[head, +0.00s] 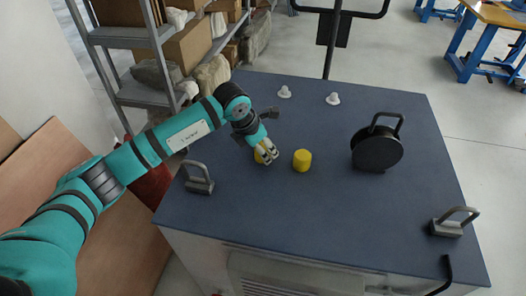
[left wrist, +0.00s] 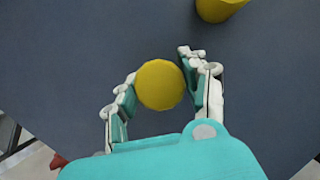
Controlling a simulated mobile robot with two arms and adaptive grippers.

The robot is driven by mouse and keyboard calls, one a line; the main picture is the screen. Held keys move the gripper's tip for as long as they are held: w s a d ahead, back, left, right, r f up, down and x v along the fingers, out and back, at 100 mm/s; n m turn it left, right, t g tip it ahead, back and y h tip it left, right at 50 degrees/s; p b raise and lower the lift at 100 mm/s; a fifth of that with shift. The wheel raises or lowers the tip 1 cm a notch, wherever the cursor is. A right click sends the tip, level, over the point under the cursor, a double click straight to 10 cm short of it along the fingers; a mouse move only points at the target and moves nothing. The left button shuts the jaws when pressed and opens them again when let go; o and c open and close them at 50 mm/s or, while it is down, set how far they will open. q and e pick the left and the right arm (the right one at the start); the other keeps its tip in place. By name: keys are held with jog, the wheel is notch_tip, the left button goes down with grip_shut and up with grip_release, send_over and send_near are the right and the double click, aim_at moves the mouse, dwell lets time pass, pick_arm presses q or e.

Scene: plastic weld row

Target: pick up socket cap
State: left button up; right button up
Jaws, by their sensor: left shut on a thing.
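A yellow round cap (left wrist: 160,85) sits between the two fingers of my left gripper in the left wrist view. The left gripper (head: 267,155) is shut on it, low over the dark blue bench top. In the head view this cap (head: 259,156) is mostly hidden by the fingers. I cannot tell whether it still touches the bench. A second yellow cap (head: 302,160) stands upright just right of the gripper; its edge also shows at the top of the left wrist view (left wrist: 219,8). My right gripper is not in view.
On the bench top (head: 320,215) are two small white flanged pieces (head: 284,92) (head: 333,99) at the back, a black round object with a handle (head: 377,150) at right, and grey handled blocks (head: 198,180) (head: 449,227) at both sides. The front middle is clear.

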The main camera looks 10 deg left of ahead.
pick_arm(q)
notch_tip(320, 180, up, 2)
jog(key=shift+r+b, duration=0.2)
jog(key=shift+b, duration=0.35)
jog(key=s+b, duration=0.1)
jog(key=s, duration=0.3)
jog(key=s+d+r+b, duration=0.1)
jog(key=s, duration=0.4)
jog(key=s+d+b, duration=0.1)
jog(key=s, duration=0.4)
jog(key=shift+s+r, duration=0.2)
jog(key=shift+s, duration=0.05)
jog(key=shift+s+r, duration=0.15)
jog(key=shift+s, duration=0.6)
